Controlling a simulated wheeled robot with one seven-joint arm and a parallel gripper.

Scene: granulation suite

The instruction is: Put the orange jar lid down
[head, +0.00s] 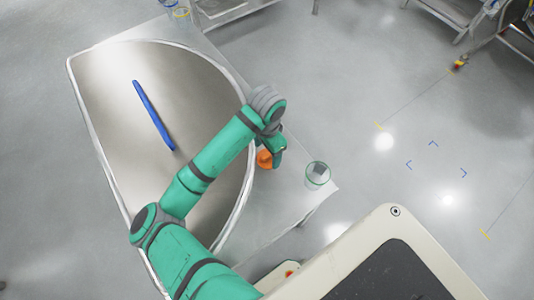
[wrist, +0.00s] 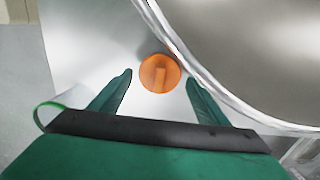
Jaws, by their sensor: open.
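The orange jar lid (head: 264,159) is a small round disc with a raised bar across its top. It sits on the pale metal table (head: 290,205), beside the rim of the large steel pan. In the wrist view the lid (wrist: 160,74) shows between and slightly beyond my fingertips, with a gap to each finger. My gripper (wrist: 160,82) is open, and nothing is held in it. In the head view my gripper (head: 274,157) is right over the lid and partly hides it.
A clear jar with a green rim (head: 317,174) stands near the table's corner, right of my gripper. The large steel pan (head: 105,75) fills most of the table, with a long blue bar (head: 153,115) in it. Blue and yellow-rimmed containers (head: 180,13) stand at the far end.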

